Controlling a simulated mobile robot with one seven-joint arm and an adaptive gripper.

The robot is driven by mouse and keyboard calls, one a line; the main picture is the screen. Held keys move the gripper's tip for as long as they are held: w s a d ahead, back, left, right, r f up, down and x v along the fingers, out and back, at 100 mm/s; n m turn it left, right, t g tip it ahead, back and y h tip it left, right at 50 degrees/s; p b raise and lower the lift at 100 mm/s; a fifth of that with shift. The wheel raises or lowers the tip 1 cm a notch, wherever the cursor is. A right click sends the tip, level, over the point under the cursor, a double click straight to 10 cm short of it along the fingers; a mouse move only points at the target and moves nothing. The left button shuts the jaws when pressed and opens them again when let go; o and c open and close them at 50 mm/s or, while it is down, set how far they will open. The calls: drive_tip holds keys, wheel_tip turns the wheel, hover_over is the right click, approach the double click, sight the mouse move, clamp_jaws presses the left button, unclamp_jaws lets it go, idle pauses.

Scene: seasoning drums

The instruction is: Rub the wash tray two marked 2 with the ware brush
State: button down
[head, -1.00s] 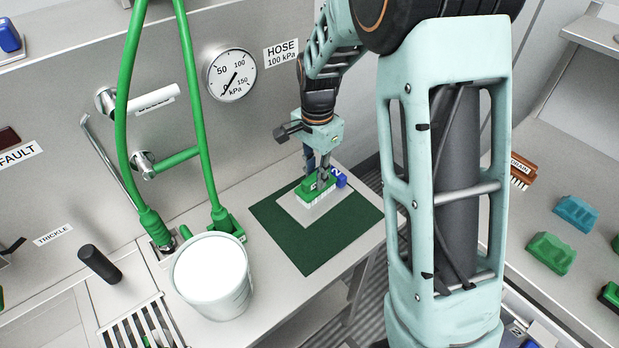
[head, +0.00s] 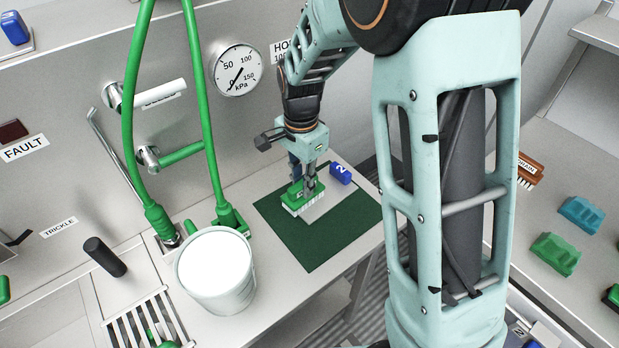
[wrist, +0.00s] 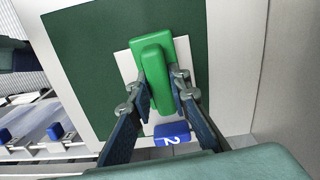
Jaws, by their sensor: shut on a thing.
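The ware brush (head: 299,199) has a green back and pale bristles pointing down. My gripper (head: 309,186) is shut on its green handle, which also shows between the fingers in the wrist view (wrist: 157,75). Wash tray two is a flat pale plate (head: 320,207), largely hidden under the brush and gripper. Its blue block marked 2 (head: 341,174) stands at the right end, clear of the brush. In the wrist view the tray (wrist: 126,66) shows beside the brush and its blue block (wrist: 172,133) below. The bristles are at the tray's left part; I cannot tell whether they touch.
The tray lies on a dark green mat (head: 300,248) on the metal counter. A white bucket (head: 216,283) and green hoses (head: 134,110) stand left. A brown brush (head: 528,171), a teal block (head: 581,214) and a green block (head: 556,254) lie on the right counter.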

drive_tip(key=shift+s+a, duration=0.4)
drive_tip(key=shift+a, duration=0.25)
drive_tip(key=shift+r, duration=0.15)
drive_tip(key=shift+r+p, duration=2.25)
drive_tip(key=shift+r, duration=0.7)
drive_tip(key=shift+r+p, duration=1.2)
drive_tip(key=shift+r, duration=0.35)
